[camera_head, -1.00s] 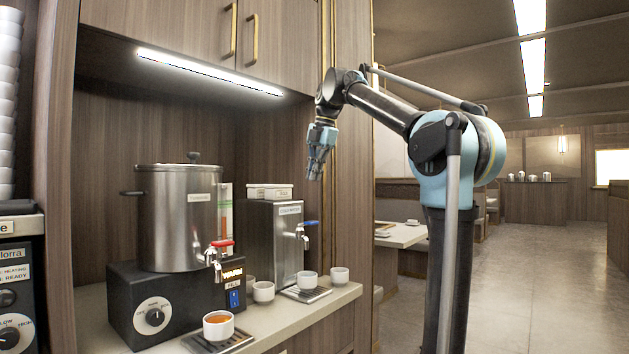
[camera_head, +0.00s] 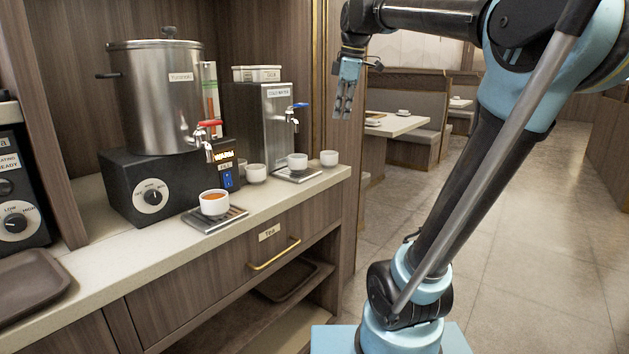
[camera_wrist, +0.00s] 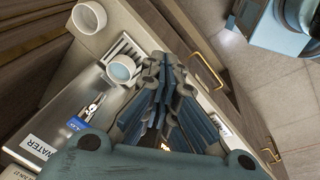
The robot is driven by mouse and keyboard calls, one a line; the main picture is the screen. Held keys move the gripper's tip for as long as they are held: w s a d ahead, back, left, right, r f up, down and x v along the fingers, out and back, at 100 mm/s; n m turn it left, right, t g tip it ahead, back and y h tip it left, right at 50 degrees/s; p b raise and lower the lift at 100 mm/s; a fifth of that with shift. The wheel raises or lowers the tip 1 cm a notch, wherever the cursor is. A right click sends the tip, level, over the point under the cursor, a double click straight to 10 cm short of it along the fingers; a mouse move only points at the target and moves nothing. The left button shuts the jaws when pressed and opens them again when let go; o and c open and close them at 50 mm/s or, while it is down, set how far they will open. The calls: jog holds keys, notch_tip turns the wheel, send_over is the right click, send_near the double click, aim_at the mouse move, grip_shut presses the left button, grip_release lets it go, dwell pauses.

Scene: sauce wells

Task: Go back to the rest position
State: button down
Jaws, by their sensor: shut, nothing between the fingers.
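My gripper (camera_head: 343,104) hangs in the air to the right of the tea counter in the head view, fingers pointing down. It is shut and empty. In the wrist view my gripper (camera_wrist: 160,138) reaches out over the counter edge, and nothing is between its fingers. A white cup of orange-brown tea (camera_head: 214,203) stands on a drip tray (camera_head: 223,224) under the tap of the steel urn (camera_head: 165,95). My gripper is apart from the cups and the counter.
The cold water dispenser (camera_head: 262,125) stands right of the urn, with a white cup (camera_head: 297,162) at its tap. More white cups, including one at the end (camera_head: 329,158), stand nearby. A brown tray (camera_head: 30,280) lies front left. A dining table (camera_head: 405,124) and open floor lie beyond.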

jog(key=s+d+f+m, duration=0.3)
jog(key=s+f+m, duration=0.2)
jog(key=f, duration=0.7)
jog(key=s+d+f+m+h, duration=0.1)
jog(key=s+d+f+m, duration=0.3)
jog(key=s+f, duration=0.5)
jog(key=s+d+f+m, duration=0.4)
jog(key=s+f+m, duration=0.3)
jog(key=f, duration=0.8)
jog(key=shift+m, duration=0.5)
jog(key=shift+w, duration=0.1)
jog(key=w+a+r+n, duration=0.3)
jog(key=w+r+n, duration=0.25)
jog(key=r, duration=0.55)
jog(key=w+a+r+n+g, duration=0.1)
jog(key=w+a+r+n, duration=0.25)
jog(key=w+r, duration=0.5)
jog(key=w+a+r+n, duration=0.2)
jog(key=w+r+n, duration=0.3)
jog(key=r, duration=0.8)
jog(key=w+a+r+n, duration=0.6)
jog(key=a+r+n, duration=0.1)
jog(key=r, duration=0.3)
jog(key=w+a+r+n+g, duration=0.1)
jog(key=w+a+r+n, duration=0.5)
jog(key=r, duration=0.5)
jog(key=shift+a+n, duration=0.7)
jog(key=shift+a, duration=0.6)
